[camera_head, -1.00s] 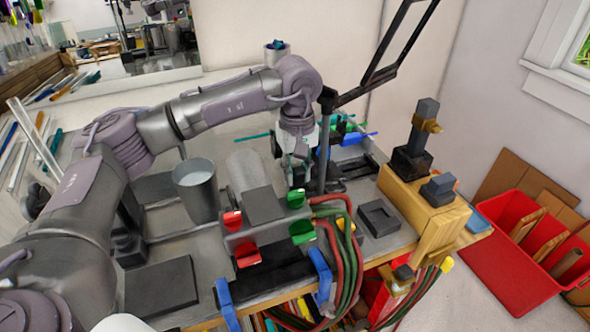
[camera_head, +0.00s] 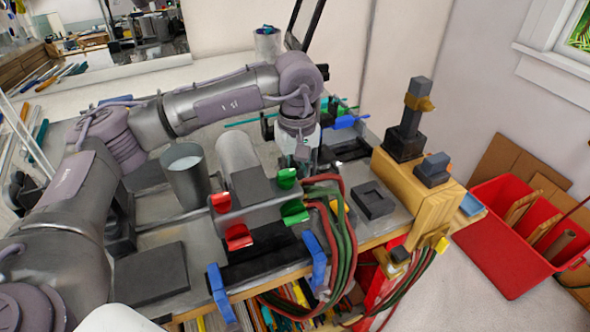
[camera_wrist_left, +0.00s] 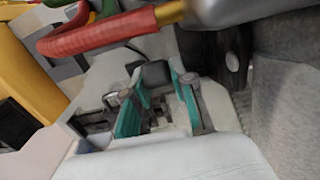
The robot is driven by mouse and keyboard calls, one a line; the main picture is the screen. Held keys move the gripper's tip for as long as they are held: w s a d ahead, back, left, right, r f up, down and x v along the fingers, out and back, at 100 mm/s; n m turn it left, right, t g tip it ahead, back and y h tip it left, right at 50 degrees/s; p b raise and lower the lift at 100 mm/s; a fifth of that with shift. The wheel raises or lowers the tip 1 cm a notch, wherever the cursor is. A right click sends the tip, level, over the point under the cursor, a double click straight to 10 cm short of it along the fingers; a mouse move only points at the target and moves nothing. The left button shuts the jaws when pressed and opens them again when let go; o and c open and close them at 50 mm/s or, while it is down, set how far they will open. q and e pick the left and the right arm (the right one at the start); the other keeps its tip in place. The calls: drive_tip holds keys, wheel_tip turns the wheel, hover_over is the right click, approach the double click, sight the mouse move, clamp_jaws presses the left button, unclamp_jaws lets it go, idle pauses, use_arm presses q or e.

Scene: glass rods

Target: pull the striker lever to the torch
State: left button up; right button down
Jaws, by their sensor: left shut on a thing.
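My left gripper (camera_head: 301,160) is pointed down at the workbench, just right of the grey torch body (camera_head: 253,187) with its red and green knobs. In the left wrist view its teal-padded fingers (camera_wrist_left: 158,108) are shut on a small dark grey part, which looks like the striker lever. The fingers and wrist hide most of this part in the head view. A red hose (camera_wrist_left: 95,36) with a brass end shows above the fingers in the wrist view. My right gripper is not in view.
Red and green hoses (camera_head: 340,235) loop over the bench's front edge. A metal cup (camera_head: 188,180) and a grey cylinder (camera_head: 237,155) stand left of the gripper. A wooden block (camera_head: 428,210) with dark fixtures is at the right. A red bin (camera_head: 495,265) is on the floor.

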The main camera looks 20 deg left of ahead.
use_arm(q)
drive_tip(key=shift+d+f, duration=0.1)
drive_tip(key=shift+f, duration=0.05)
drive_tip(key=shift+s+d+f+b, duration=0.3)
drive_tip(key=shift+f+b, duration=0.25)
drive_tip(key=shift+s+d+f+b, duration=0.3)
drive_tip(key=shift+f+b, duration=0.2)
drive_tip(key=shift+f, duration=0.05)
drive_tip(key=o, duration=1.7)
drive_tip(key=shift+r, duration=0.1)
drive_tip(key=shift+r, duration=0.1)
drive_tip(key=r+p, duration=0.1)
drive_tip(key=r, duration=0.1)
drive_tip(key=d+r+p, duration=0.1)
drive_tip(key=r, duration=0.2)
drive_tip(key=s+r+p, duration=0.1)
drive_tip(key=r+p, duration=0.1)
drive_tip(key=shift+s+d+r, duration=0.1)
drive_tip(key=shift+d+r, duration=0.1)
drive_tip(key=shift+r, duration=0.2)
drive_tip(key=shift+r, duration=0.15)
